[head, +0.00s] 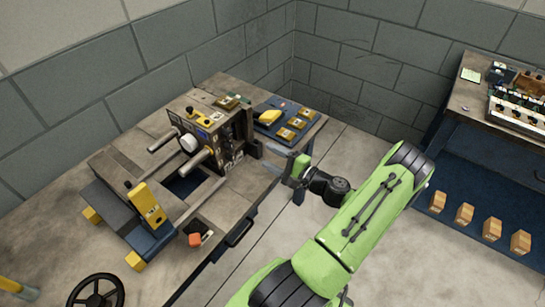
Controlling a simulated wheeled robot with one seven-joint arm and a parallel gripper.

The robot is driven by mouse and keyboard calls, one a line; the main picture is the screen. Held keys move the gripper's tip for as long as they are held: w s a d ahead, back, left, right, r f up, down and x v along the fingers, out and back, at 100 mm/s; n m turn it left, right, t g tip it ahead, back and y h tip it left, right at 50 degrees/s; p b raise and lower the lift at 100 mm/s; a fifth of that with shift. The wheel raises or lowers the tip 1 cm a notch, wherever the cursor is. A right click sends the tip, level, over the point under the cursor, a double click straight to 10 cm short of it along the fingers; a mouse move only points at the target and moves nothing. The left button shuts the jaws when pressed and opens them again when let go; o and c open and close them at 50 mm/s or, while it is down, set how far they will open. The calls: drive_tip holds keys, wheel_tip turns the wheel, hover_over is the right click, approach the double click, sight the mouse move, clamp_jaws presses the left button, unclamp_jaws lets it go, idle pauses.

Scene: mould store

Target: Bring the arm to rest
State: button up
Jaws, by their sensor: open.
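My arm, green with dark joints, reaches up from the bottom of the head view. The gap between the gripper and the bench edge is hard to judge from this angle.
A machine (210,140) with rods and a yellow block (147,204) stands on the bench. A blue mat (262,130) holds several yellow-brown pieces. A second table (462,125) stands right, with several small boxes on a blue surface below. Floor between is clear.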

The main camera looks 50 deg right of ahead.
idle(0.3)
drive_tip(key=w+a+r+n+g+y, duration=0.3)
drive_tip(key=a+n+g, duration=0.35)
drive_tip(key=a, duration=0.35)
drive_tip(key=w+a+r+n+g+y, duration=0.3)
drive_tip(key=a+n+g, duration=0.2)
drive_tip(key=a+n, duration=0.4)
drive_tip(key=s+a+r+n+h+p, duration=0.1)
drive_tip(key=s+a+r+n+h, duration=0.2)
drive_tip(key=s+a+r, duration=0.3)
drive_tip(key=s+a+r+n+h+p, duration=0.1)
drive_tip(key=s+a+r+n+h, duration=0.2)
drive_tip(key=s+r, duration=0.5)
drive_tip(key=s+a+n+g, duration=0.1)
drive_tip(key=s+a, duration=0.1)
drive_tip(key=shift+s+a+r+h, duration=0.3)
drive_tip(key=shift+s+a, duration=0.05)
drive_tip(key=shift+a, duration=0.05)
